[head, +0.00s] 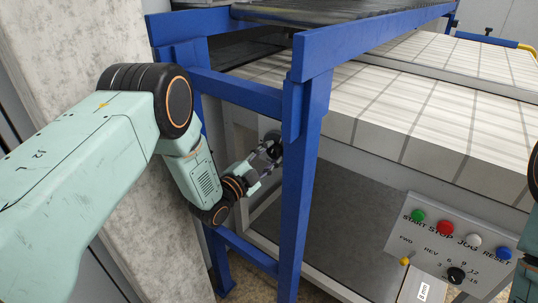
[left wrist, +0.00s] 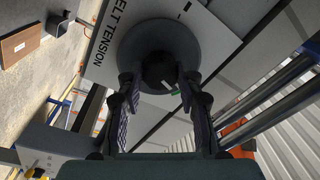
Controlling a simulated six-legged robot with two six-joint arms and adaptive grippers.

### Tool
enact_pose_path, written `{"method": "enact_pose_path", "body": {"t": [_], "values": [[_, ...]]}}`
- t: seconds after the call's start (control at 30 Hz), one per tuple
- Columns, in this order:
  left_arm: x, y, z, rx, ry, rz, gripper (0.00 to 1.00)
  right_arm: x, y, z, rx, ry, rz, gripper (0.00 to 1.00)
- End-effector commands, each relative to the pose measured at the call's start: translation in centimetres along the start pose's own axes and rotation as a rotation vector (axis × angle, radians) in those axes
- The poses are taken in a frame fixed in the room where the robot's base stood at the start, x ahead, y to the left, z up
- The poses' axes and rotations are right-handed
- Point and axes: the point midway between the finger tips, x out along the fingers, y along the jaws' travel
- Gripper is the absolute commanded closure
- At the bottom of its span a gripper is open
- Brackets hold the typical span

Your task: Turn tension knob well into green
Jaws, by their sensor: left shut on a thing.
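The tension knob (left wrist: 158,68) is black and sits in the middle of a dark grey round disc (left wrist: 130,48). The disc is on a light plate (left wrist: 103,72) with the partly cut-off lettering "ELT TENSION". My left gripper (left wrist: 157,82) is shut on the knob, one finger on each side. A small green mark shows by the right finger; the rest of any scale is hidden or too dark to read. In the head view my left gripper (head: 262,158) reaches behind a blue post, and the knob is hard to make out there. My right gripper is out of view.
A blue frame post (head: 300,150) and crossbar (head: 235,90) stand close around my left forearm. A concrete pillar (head: 75,45) is at the left. A control panel (head: 450,245) with coloured buttons is at lower right, below the white slatted belt (head: 440,95).

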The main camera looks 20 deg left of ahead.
Motion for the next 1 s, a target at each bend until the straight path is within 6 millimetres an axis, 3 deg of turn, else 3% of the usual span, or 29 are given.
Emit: {"method": "enact_pose_path", "body": {"t": [0.5,0.53,0.77,1.0], "values": [[0.05,-0.05,-0.03,0.017,0.002,0.0,0.95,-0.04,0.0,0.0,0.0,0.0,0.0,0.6],[0.05,-0.05,-0.04,0.017,0.002,0.0,0.61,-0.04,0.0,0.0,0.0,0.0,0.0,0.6],[0.03,-0.02,-0.03,0.016,0.002,0.0,0.42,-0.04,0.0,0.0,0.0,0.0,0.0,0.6],[0.01,0.0,-0.01,0.015,0.001,0.001,0.41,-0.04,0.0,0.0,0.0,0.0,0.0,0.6]]}}
